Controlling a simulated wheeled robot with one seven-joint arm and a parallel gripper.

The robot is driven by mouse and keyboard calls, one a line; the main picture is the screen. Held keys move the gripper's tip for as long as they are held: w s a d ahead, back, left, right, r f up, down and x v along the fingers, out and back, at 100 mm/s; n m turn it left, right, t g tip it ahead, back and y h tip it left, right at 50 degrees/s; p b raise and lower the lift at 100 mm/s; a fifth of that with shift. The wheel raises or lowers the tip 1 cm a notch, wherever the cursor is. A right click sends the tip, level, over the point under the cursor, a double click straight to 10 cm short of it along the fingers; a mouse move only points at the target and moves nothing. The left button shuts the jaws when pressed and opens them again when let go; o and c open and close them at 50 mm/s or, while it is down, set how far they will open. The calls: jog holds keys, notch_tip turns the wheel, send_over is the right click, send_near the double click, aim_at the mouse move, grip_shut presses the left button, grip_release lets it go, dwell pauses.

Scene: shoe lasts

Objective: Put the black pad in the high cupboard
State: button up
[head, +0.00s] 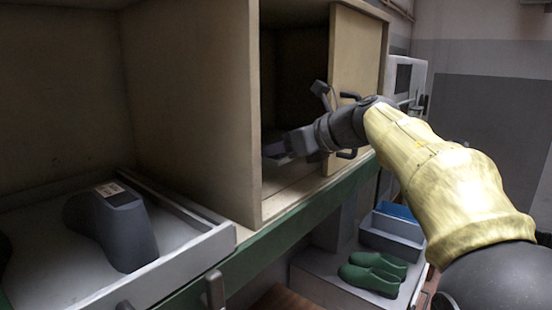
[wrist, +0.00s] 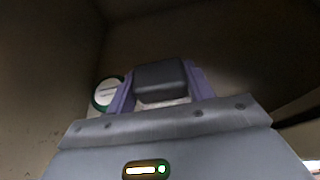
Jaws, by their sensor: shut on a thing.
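The black pad (wrist: 160,80) shows in the wrist view as a dark block with rounded edges. My gripper (wrist: 157,92) is shut on it, with a purple finger on each side. In the head view my gripper (head: 278,151) reaches through the opening of the high cupboard (head: 248,110), low in the right-hand compartment. I cannot make out the pad clearly there. The cupboard's pale door panel (head: 356,75) stands at the right of the opening, close to my wrist. The inside of the compartment is dark.
A round white thing with a green rim (wrist: 106,93) is left of the fingers. A grey tray (head: 190,250) with a dark shoe last (head: 125,230) is at the left. Green lasts (head: 372,272) and a blue-grey bin (head: 390,238) are below the green ledge (head: 300,220).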

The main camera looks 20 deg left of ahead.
aim_at(286, 158)
jog(key=shift+w+a+p, duration=0.15)
jog(key=shift+a+p, duration=0.2)
jog(key=shift+a, duration=0.1)
jog(key=shift+w+a+f+p, duration=0.1)
jog(key=shift+a+f+p, duration=0.15)
jog(key=shift+f, duration=0.3)
jog(key=shift+w+a+f+p, duration=0.1)
jog(key=shift+f+p, duration=0.1)
jog(key=shift+f, duration=0.35)
jog(key=shift+s+d+f, duration=0.1)
jog(key=shift+d+f, duration=0.05)
jog(key=shift+f, duration=0.55)
jog(key=shift+f, duration=0.1)
jog(key=o, duration=0.8)
